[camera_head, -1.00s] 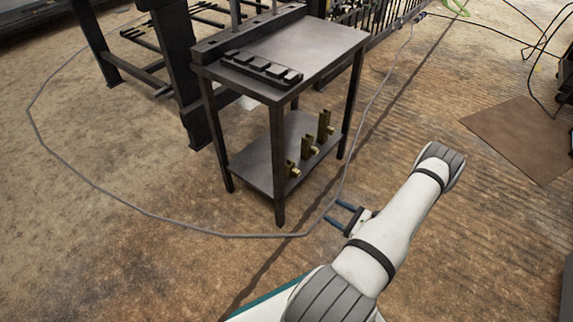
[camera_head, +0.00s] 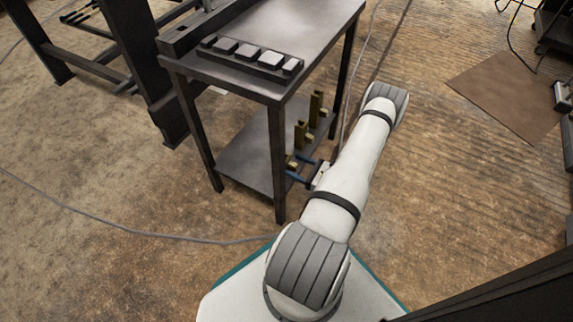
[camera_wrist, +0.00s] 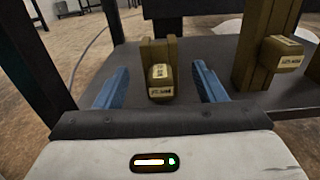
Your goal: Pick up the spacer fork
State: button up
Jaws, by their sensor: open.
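The labels are too small to read surely, so I cannot tell which is the spacer fork. The nearest and smallest piece (camera_wrist: 159,82) has a notched top and lies ahead between my fingers in the wrist view.
The table top (camera_head: 300,35) overhangs the shelf and carries a dark block strip (camera_head: 250,55). A table leg (camera_head: 278,165) stands close left of my gripper. A grey cable (camera_head: 150,235) lies on the floor.

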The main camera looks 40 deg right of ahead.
aim_at(289, 163)
jog(key=b+x, duration=0.1)
jog(key=x, duration=0.2)
jog(key=shift+w, duration=0.15)
jog(key=c, duration=1.3)
